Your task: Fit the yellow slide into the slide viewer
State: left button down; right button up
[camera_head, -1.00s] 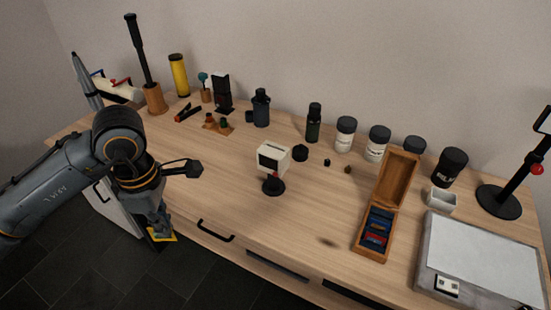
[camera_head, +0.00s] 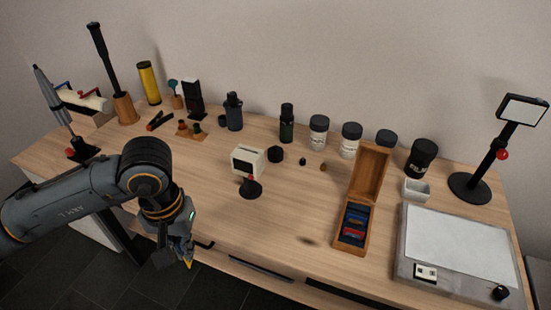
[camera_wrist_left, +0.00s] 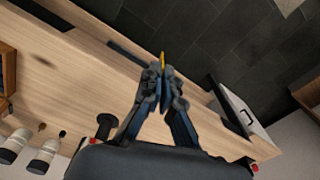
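The slide viewer (camera_head: 243,160) is a small cream box with a dark screen, on a round black base with a red knob, mid-table in the head view. My left gripper (camera_head: 184,251) is low at the table's front edge, left of and nearer than the viewer. It is shut on the yellow slide (camera_head: 188,264), whose tip sticks out below the fingers. In the left wrist view the fingers (camera_wrist_left: 164,80) are closed together and the slide (camera_wrist_left: 162,60) shows edge-on as a thin yellow strip. Most of it is hidden by the fingers. My right gripper is not in view.
An open wooden box (camera_head: 339,241) of blue and red slides stands right of the viewer. A light panel (camera_head: 465,247) and a magnifier stand (camera_head: 471,188) are farther right. Jars and bottles line the back. The table front between gripper and viewer is clear.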

aim_at(249, 160)
jog(key=j+z, duration=0.2)
jog(key=z, duration=0.25)
jog(key=j+z, duration=0.2)
jog(key=z, duration=0.25)
jog(key=j+z, duration=0.2)
jog(key=z, duration=0.25)
jog(key=j+z, duration=0.2)
jog(key=z, duration=0.25)
jog(key=k+j+z, duration=0.15)
jog(key=j, duration=0.3)
jog(key=k+j+z, duration=0.15)
jog(key=k+j, duration=0.2)
jog(key=k+j+z, duration=0.2)
jog(key=j, duration=0.3)
jog(key=k, duration=0.1)
